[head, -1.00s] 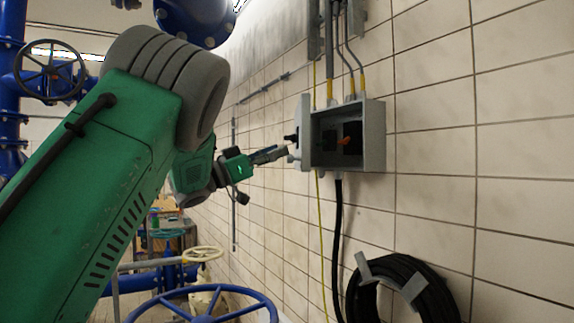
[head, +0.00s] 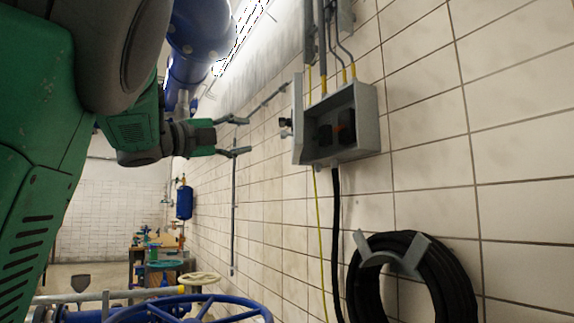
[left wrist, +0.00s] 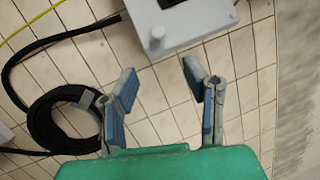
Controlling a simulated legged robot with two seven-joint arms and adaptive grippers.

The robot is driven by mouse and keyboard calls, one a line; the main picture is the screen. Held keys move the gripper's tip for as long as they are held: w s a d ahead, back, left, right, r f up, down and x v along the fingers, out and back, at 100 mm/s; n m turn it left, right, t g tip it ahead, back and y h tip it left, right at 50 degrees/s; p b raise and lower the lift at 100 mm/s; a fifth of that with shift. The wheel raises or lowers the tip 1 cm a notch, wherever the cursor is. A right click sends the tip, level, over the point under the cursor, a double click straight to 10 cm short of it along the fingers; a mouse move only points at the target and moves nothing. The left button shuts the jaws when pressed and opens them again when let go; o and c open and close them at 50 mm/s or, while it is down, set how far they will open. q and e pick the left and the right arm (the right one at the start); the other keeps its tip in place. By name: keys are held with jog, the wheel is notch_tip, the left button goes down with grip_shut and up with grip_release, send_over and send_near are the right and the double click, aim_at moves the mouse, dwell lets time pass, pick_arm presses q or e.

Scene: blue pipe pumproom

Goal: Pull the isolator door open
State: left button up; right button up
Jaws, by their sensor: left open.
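The grey isolator box (head: 368,112) is fixed to the tiled wall, and its inside with dark switch parts shows. The isolator door (head: 298,120) stands open at the box's left side, seen nearly edge-on, with a small dark handle (head: 286,127) on its outer face. My left gripper (head: 247,136) is open and empty, left of the door and apart from it. In the left wrist view, my spread fingers (left wrist: 160,78) point toward a pale grey panel (left wrist: 195,22) with a round knob (left wrist: 157,31); the panel is cut off by the top edge. My right gripper is not in view.
A coil of black cable (head: 440,275) hangs on a wall bracket below the box. Conduits (head: 322,50) run up from the box. A blue handwheel (head: 190,308) and a cream handwheel (head: 201,279) stand low at the left. Air left of the door is free.

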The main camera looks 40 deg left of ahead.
aim_at(281, 136)
pick_arm(q)
jog(key=shift+m+y, duration=0.4)
jog(key=x, duration=0.4)
jog(key=p+x, duration=0.1)
jog(key=x, duration=0.7)
jog(key=shift+w+a+r+p, duration=0.1)
jog(key=shift+w+a+p, duration=0.15)
jog(key=shift+w+p, duration=0.15)
jog(key=shift+a, duration=0.35)
grip_shut()
jog(key=shift+w+d+f, duration=0.1)
jog(key=shift+f, duration=0.1)
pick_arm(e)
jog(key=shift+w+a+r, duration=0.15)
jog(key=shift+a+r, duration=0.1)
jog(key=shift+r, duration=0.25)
